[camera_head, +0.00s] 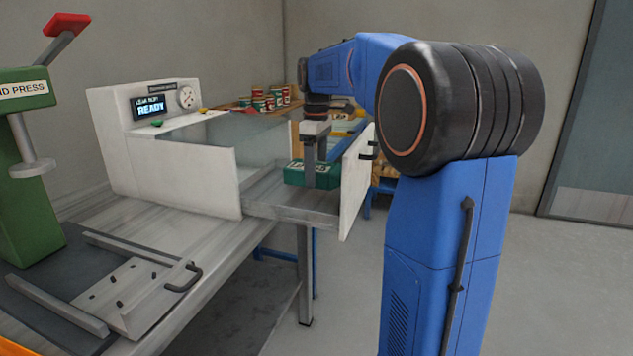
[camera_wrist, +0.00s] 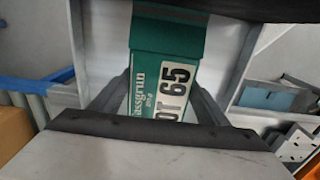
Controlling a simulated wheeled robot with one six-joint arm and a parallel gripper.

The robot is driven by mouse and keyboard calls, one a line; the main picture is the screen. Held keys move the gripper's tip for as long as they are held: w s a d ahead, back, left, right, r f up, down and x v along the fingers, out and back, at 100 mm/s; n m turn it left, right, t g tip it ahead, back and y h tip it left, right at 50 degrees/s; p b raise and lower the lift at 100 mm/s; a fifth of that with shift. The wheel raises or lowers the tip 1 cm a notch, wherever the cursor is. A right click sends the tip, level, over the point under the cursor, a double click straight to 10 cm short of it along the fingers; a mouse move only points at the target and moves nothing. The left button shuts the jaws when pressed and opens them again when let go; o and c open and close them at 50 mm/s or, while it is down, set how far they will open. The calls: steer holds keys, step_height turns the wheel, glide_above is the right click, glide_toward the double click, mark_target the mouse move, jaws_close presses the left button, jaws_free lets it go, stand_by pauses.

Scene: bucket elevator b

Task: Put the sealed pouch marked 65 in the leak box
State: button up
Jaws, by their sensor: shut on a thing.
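The green pouch (camera_head: 297,174) is in my gripper (camera_head: 322,178), low over the pulled-out drawer of the leak box. In the wrist view the pouch (camera_wrist: 165,38) shows a white label reading "65", and the fingers of my gripper (camera_wrist: 163,100) close on its two sides. The leak box (camera_head: 115,150) is a white cabinet with a "READY" display and a dial. Its grey drawer tray (camera_head: 290,212) is out, with a white front panel (camera_head: 353,190) and dark handle. I cannot tell whether the pouch touches the tray.
Several red and green cans (camera_head: 265,102) stand on a surface behind the box. A green hand press (camera_head: 28,180) with a red lever is at the left. A metal fixture (camera_head: 125,292) with a handle lies on the front bench. Open floor lies at the right.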

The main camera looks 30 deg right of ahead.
mark_target(317, 165)
steer(key=shift+f, duration=1.55)
steer(key=shift+f, duration=0.1)
steer(key=o, duration=0.8)
steer(key=shift+o, duration=0.2)
step_height(317, 165, up, 12)
steer(key=shift+r, duration=0.1)
